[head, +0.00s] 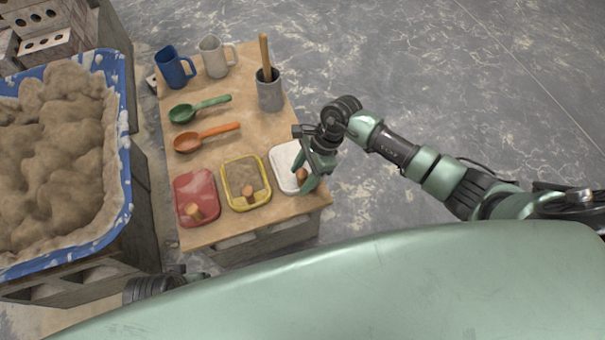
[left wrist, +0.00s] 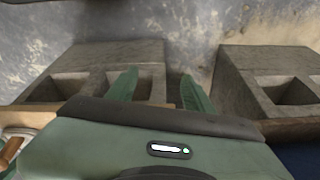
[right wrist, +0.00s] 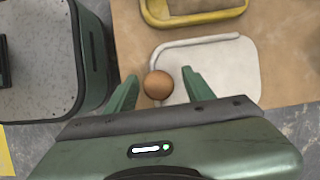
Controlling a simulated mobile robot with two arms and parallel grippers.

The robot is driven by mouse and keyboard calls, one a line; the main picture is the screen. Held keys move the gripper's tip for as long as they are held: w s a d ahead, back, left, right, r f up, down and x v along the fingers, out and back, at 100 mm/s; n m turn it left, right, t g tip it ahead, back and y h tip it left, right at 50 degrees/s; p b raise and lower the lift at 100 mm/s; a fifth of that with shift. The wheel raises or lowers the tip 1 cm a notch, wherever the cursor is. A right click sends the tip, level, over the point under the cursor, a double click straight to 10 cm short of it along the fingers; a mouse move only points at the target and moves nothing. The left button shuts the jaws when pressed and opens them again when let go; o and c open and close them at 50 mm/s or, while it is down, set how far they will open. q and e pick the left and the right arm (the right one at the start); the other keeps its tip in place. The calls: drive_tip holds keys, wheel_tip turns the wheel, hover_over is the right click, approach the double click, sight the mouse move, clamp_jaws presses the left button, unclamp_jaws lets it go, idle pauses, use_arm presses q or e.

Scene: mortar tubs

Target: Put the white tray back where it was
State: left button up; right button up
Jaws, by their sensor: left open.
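The white tray (head: 285,158) lies flat on the wooden table, right of the yellow tray and near the table's right edge. Its round brown knob also shows in the right wrist view, where the white tray (right wrist: 215,65) is partly hidden by my gripper. My right gripper (right wrist: 159,78) is open, with one green finger on either side of the knob and a visible gap to each. In the head view my right gripper (head: 306,178) covers the tray's right side. My left gripper (left wrist: 158,88) is open and empty, low beside the table in front of grey blocks.
A yellow tray (head: 228,172) and a red tray (head: 185,188) lie to the left on the table (head: 222,135). Behind are an orange scoop (head: 205,137), a green scoop (head: 205,107), a grey cup (head: 270,97) and two mugs. A blue mortar tub (head: 126,130) stands at left.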

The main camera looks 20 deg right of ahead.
drive_tip(key=shift+r, duration=0.1)
use_arm(q)
wheel_tip(320, 180, down, 6)
drive_tip(key=s+p, duration=0.1)
drive_tip(key=shift+p, duration=0.35)
use_arm(e)
drive_tip(key=v, duration=1.2)
use_arm(q)
drive_tip(key=shift+f, duration=0.1)
use_arm(e)
drive_tip(key=shift+a, duration=0.1)
